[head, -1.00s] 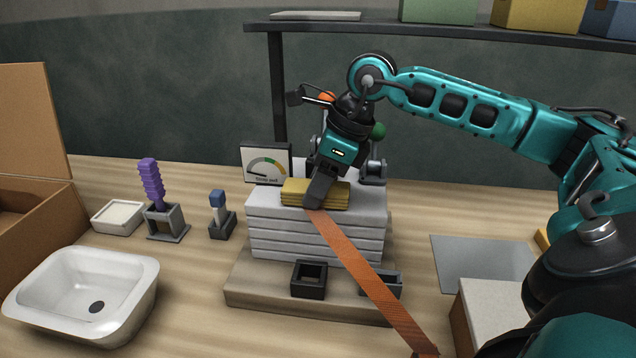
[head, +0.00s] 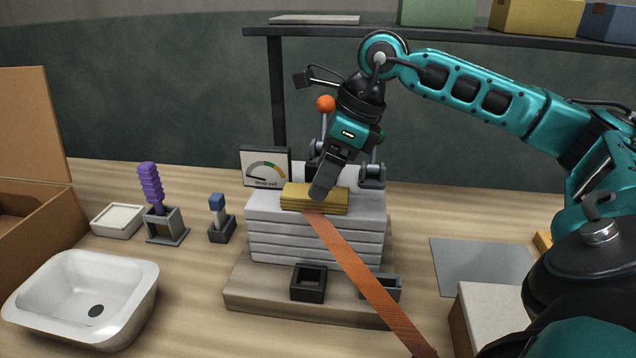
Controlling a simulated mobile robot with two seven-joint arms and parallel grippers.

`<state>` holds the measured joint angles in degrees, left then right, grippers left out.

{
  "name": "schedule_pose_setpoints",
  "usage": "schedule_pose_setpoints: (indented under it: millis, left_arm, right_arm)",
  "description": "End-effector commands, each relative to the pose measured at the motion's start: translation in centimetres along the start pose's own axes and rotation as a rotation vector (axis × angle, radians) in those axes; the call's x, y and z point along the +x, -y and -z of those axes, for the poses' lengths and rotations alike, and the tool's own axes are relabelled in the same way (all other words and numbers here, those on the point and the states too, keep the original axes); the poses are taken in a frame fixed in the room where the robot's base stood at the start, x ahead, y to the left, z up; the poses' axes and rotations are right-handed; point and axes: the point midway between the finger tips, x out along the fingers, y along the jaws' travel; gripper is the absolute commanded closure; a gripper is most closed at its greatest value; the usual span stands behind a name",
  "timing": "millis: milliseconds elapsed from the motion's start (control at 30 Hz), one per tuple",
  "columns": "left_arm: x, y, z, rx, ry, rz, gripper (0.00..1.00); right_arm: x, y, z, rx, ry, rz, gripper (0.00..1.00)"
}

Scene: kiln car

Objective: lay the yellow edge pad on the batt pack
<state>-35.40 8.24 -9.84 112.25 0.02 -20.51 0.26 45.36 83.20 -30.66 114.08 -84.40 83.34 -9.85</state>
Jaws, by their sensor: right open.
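The yellow edge pad (head: 302,197) lies flat on top of the batt pack (head: 300,240), a stack of grey-white slabs on a wooden base. The pad is near the front edge of the top slab. My right gripper (head: 322,190) is open, just above the right part of the pad, and hides a little of it. I cannot tell whether its fingertips touch the pad. An orange strap (head: 360,280) runs from the pack's front top edge down to the lower right. My left gripper is not in view.
Dark square holders (head: 308,283) sit on the base's front. A white basin (head: 85,290) is at left; a shelf (head: 440,36) spans above.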

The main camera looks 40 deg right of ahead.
Motion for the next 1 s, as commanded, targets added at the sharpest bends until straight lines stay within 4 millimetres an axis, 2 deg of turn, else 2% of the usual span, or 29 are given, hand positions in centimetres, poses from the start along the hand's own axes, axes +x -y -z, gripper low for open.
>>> schedule_pose_setpoints:
  millis: [33,200,400,567,1000]
  left_arm:
    - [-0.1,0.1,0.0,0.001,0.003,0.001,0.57]
    - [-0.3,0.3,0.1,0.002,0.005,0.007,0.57]
    - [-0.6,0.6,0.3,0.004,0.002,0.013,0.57]
    - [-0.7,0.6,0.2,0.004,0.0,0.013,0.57]
    - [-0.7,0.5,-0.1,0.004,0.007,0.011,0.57]
  right_arm:
    - [-1.4,0.1,-0.1,0.001,0.003,0.003,0.23]
    - [-5.1,0.1,-0.1,0.001,0.002,0.002,0.23]
    - [-7.8,0.0,0.0,0.0,0.0,0.001,0.23]
    - [-8.5,0.0,0.0,0.0,0.001,0.0,0.23]
    - [-8.4,0.0,0.0,0.0,0.0,0.0,0.23]
